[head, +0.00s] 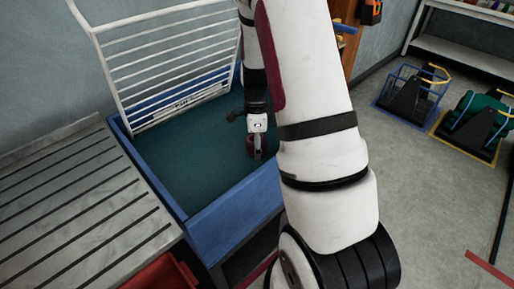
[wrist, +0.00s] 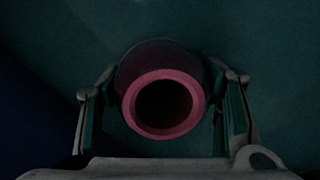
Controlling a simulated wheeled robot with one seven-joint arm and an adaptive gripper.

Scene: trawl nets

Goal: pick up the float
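The float (wrist: 137,118) is a dark red cylinder with a round hole in its near end, facing the camera in the wrist view. It sits between the two fingers of my gripper (wrist: 162,80), one finger close along each side. I cannot tell whether both fingers press on it. In the head view my gripper (head: 257,140) points down into a blue-walled bin with a dark green floor (head: 190,165). A dark red part of the float (head: 251,148) shows at the fingers; the rest is hidden by them.
The bin's blue front wall (head: 235,212) and a white barred rack (head: 165,55) at its back stand close around my gripper. A grey slatted table (head: 75,195) adjoins it on the left. Blue and yellow framed stands are on the floor at right.

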